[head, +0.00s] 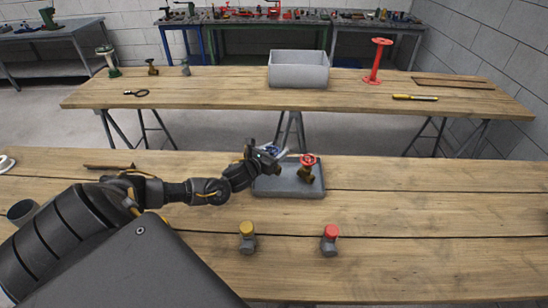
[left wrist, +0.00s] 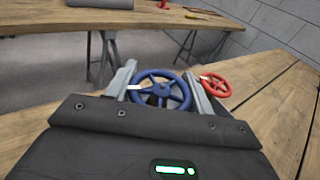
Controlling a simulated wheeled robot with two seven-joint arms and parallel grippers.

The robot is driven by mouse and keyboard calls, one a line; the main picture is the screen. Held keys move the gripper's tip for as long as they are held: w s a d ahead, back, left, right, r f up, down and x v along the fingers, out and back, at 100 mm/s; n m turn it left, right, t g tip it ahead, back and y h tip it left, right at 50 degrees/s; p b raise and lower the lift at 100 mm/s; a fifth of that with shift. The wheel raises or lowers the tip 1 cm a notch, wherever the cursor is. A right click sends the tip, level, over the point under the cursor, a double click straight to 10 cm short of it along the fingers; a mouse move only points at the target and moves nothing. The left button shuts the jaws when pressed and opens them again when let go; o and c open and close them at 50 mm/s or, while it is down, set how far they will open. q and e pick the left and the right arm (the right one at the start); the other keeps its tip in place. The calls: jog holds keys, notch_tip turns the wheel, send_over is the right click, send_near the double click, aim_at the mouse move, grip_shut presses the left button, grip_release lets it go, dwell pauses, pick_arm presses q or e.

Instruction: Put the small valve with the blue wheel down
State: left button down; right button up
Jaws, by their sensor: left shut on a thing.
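The small valve's blue wheel (head: 271,150) shows between the fingers of my left gripper (head: 281,155), over the grey tray (head: 291,191). In the left wrist view the blue wheel (left wrist: 161,90) sits between the two grey fingers of the left gripper (left wrist: 163,92), which is shut on the valve. The valve's body is hidden by the gripper. I cannot tell whether it touches the tray. A brass valve with a red wheel (head: 308,161) stands on the tray just to the right; its wheel also shows in the left wrist view (left wrist: 216,85). My right gripper is not in view.
A fitting with a yellow cap (head: 247,237) and one with a red cap (head: 330,239) stand on the near table, in front of the tray. The table's right side is clear. A grey bin (head: 298,69) and a red stand (head: 376,62) are on the far table.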

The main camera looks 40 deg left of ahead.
pick_arm(q)
jog(key=shift+w+a+f, duration=0.1)
jog(key=shift+a+f, duration=0.15)
jog(key=shift+f, duration=0.1)
notch_tip(320, 180, down, 3)
jog(key=shift+r+p, duration=0.15)
jog(key=shift+p, duration=0.45)
jog(key=c, duration=0.6)
grip_release()
jog(key=shift+o, duration=0.2)
